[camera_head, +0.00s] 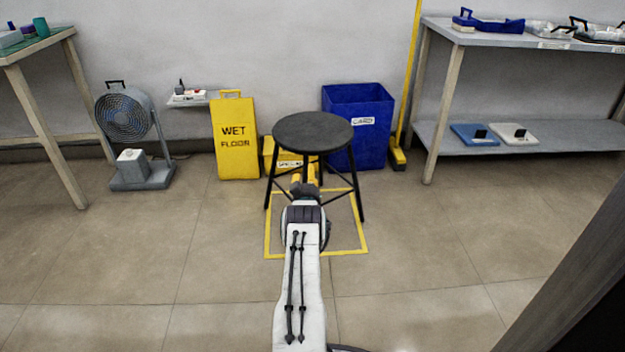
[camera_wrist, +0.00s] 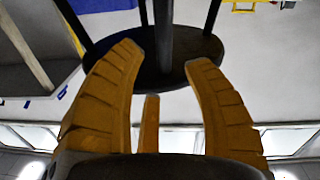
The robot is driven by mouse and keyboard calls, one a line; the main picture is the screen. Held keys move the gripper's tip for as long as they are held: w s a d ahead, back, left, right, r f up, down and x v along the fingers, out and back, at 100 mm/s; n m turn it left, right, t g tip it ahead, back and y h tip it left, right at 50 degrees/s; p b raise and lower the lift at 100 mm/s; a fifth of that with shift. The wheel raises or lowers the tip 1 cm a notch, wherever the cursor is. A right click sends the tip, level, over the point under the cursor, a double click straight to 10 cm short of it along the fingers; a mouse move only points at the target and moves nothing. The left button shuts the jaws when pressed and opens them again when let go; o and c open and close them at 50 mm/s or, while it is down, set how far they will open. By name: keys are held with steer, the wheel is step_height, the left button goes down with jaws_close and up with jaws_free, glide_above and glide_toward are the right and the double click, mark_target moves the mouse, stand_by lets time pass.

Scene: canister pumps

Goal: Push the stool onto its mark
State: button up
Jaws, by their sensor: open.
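The stool (camera_head: 313,132) has a round black seat and thin black legs, and stands upright. The mark is a yellow square outline (camera_head: 318,255) on the floor. The stool stands over the back part of the mark, with its front feet near the side lines; the rear feet are hard to make out. My gripper (camera_head: 305,178) has yellow fingers and is at the stool's front, below the seat. In the wrist view, my gripper (camera_wrist: 165,55) is open, with the stool's dark underside (camera_wrist: 165,75) beyond the fingers. I cannot tell whether they touch it.
Behind the stool are a blue bin (camera_head: 370,155) and a yellow box (camera_head: 269,157). A yellow wet-floor sign (camera_head: 236,160) and a grey fan (camera_head: 130,130) stand left. A shelved table (camera_head: 560,42) is on the right. Floor beside the mark is clear.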

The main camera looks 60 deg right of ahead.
steer(key=shift+f+m, duration=0.25)
steer(key=shift+m, duration=1.15)
steer(key=shift+d, duration=0.15)
